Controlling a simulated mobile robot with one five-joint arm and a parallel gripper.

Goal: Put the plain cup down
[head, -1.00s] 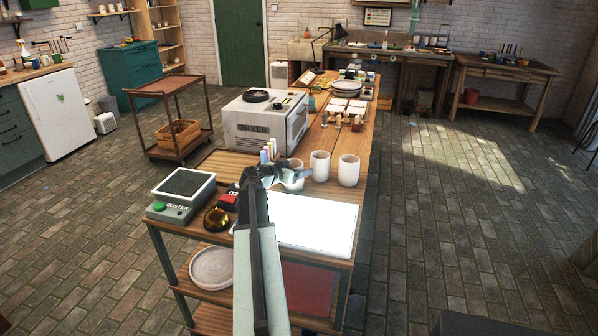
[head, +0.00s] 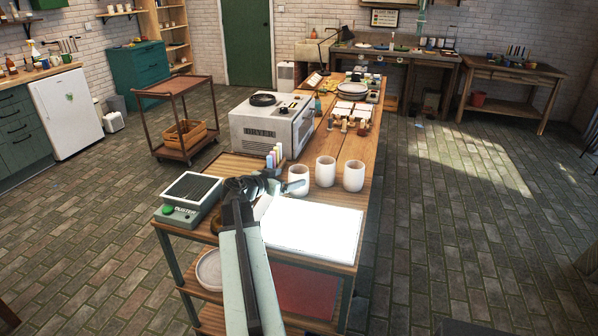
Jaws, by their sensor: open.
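Three plain white cups stand upright in a row on the wooden worktable: a left cup (head: 299,175), a middle cup (head: 325,171) and a right cup (head: 353,176). They stand just behind a bright white board (head: 318,228). My gripper (head: 284,186) is open, at the left cup's left front side. One finger overlaps the lower part of that cup in the picture; I cannot tell if it touches. No cup is held between the fingers. My arm hides part of the table's front left.
A duster box (head: 189,194) stands left of my gripper. Coloured sticks (head: 275,157) and a grey dryer (head: 270,128) stand behind it. Plates (head: 352,90) and small bottles are farther back. The tabletop right of the board is narrow, ending at an edge.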

